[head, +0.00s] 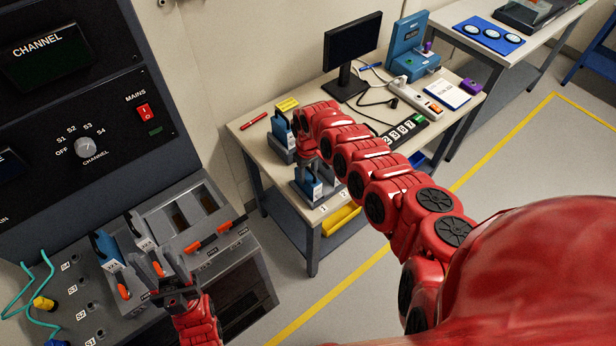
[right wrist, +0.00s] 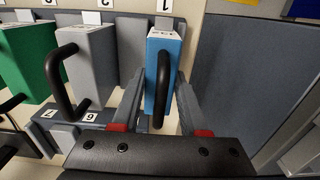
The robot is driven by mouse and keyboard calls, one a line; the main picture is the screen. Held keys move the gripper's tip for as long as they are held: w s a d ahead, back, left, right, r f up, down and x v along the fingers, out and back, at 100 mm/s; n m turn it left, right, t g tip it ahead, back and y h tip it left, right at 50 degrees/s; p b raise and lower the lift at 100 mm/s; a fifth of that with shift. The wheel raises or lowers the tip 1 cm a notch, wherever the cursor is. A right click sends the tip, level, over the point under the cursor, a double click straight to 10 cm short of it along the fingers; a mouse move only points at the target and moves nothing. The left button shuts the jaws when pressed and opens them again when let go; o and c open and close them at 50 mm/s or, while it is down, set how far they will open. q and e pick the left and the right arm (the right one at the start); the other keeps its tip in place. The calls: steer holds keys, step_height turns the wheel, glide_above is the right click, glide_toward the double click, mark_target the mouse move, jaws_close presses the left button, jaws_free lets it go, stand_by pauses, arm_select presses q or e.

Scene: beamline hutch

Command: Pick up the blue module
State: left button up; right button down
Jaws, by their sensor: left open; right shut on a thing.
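The blue module (right wrist: 153,62) stands upright in the slot by label 1 of a grey rack in the right wrist view. Its black handle faces me. My right gripper (right wrist: 161,92) is shut on it, with a finger on each side. In the head view the blue module (head: 308,184) shows at the rack's left end, and my right gripper (head: 322,166) is over it, partly hidden by my arm. My left gripper (head: 176,289) is open and empty, low over the front of the console.
A grey module (right wrist: 90,52) and a green module (right wrist: 28,55) stand beside it. Another blue module (head: 281,130) stands in a rack behind. The console (head: 215,262) holds two modules at left. A monitor (head: 352,45) stands at the table's back. The floor on the right is clear.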

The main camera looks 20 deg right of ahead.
steer(key=shift+w+r, duration=0.1)
steer(key=shift+r, duration=0.4)
steer(key=r, duration=0.2)
steer(key=shift+s+d+r+b, duration=0.3)
steer(key=shift+s+r+b, duration=0.05)
steer(key=shift+s+r, duration=0.05)
steer(key=s, duration=0.1)
steer(key=s+d, duration=0.1)
steer(key=s, duration=0.1)
steer(key=s+d, duration=0.1)
steer(key=s, duration=0.1)
steer(key=shift+r+p, duration=0.35)
steer(key=shift+p, duration=0.05)
steer(key=s+d+p, duration=0.3)
steer(key=s+p, duration=0.5)
steer(key=s, duration=0.1)
steer(key=shift+d+r+p, duration=0.2)
steer(key=shift+d+p, duration=0.2)
